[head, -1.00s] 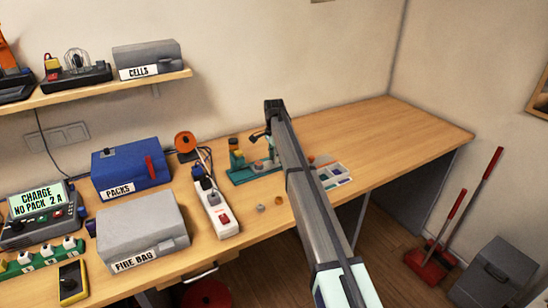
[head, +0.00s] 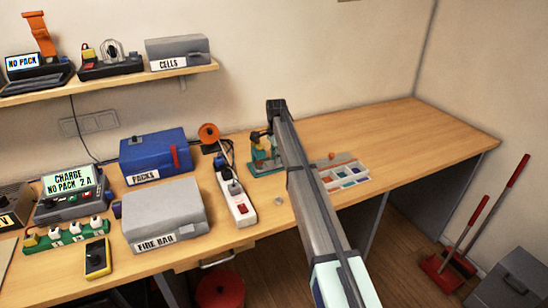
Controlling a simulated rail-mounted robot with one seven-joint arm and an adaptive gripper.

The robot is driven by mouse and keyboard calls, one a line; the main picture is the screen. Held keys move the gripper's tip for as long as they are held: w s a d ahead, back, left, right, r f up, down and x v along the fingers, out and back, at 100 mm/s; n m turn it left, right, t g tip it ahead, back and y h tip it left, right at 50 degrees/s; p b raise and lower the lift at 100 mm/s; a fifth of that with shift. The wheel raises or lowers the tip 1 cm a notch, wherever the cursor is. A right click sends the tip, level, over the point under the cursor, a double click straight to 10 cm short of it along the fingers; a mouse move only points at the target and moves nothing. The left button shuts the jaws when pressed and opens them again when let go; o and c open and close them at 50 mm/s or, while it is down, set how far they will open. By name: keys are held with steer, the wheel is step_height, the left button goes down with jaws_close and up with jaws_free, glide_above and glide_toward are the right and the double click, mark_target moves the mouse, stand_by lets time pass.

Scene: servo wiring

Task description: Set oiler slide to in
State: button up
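A small teal device with a yellow-topped part (head: 258,150) stands on the bench near the middle of the head view. It may be the oiler, but its slide cannot be made out. My arm crosses in front of its right side and hides part of it. My gripper (head: 262,132) is at the far end of the arm, small and dark, at or just above the device. Whether its fingers touch anything, and whether they are open or shut, cannot be told.
A white power strip (head: 236,203) lies left of the device. The blue PACKS box (head: 152,157) and grey FIRE BAG box (head: 165,212) fill the left. The bench's right side (head: 425,135) is clear.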

steer(key=shift+o, duration=1.4)
steer(key=shift+s+a, duration=0.15)
steer(key=shift+a, duration=0.1)
steer(key=shift+d, duration=0.1)
steer(key=shift+r, duration=0.4)
step_height(320, 180, up, 11)
